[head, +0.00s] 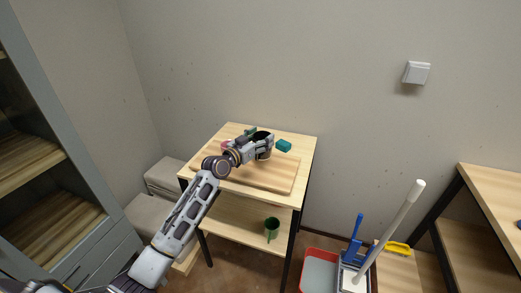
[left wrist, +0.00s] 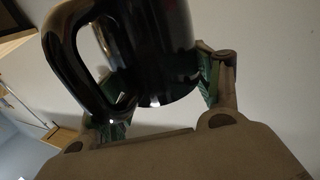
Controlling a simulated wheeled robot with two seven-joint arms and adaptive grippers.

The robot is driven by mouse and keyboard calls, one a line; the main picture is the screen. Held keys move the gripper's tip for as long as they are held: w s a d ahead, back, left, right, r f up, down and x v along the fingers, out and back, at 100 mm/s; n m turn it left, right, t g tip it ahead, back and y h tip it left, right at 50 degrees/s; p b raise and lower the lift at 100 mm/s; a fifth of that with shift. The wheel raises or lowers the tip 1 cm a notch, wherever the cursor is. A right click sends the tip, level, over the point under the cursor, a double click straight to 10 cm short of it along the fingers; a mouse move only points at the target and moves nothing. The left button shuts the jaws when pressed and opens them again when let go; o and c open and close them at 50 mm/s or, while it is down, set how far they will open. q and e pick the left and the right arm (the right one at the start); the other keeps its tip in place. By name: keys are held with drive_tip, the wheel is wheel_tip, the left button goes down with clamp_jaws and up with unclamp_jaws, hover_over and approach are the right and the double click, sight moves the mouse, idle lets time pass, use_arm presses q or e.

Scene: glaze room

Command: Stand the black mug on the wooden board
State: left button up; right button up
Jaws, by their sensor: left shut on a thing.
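The black mug (head: 263,136) is in my left gripper (head: 264,147), over the small table, near the far side of the wooden board (head: 270,180). The gripper hides much of the mug in the head view. In the left wrist view the glossy black mug (left wrist: 165,45) sits between the two fingers of my left gripper (left wrist: 165,98), with its handle toward the left. I cannot tell whether its base touches anything. The board lies flat on the tabletop, partly hidden by my left arm. My right gripper is not in view.
A teal block (head: 284,145) lies right of the gripper. A pink item (head: 226,145) and a green item (head: 251,131) are close by on the left and behind. A green mug (head: 271,227) stands on the lower shelf. The board's right front part is bare.

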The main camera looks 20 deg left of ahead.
use_arm(q)
wheel_tip(320, 180, down, 4)
drive_tip(key=shift+r+b, duration=0.2)
drive_tip(key=shift+b, duration=0.1)
drive_tip(key=shift+f, duration=0.6)
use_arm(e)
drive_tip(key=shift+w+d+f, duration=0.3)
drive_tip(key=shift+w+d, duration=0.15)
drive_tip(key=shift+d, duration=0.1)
use_arm(q)
drive_tip(key=shift+f, duration=0.15)
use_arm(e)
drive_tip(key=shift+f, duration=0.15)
use_arm(q)
drive_tip(key=o, duration=1.6)
drive_tip(key=shift+c, duration=0.2)
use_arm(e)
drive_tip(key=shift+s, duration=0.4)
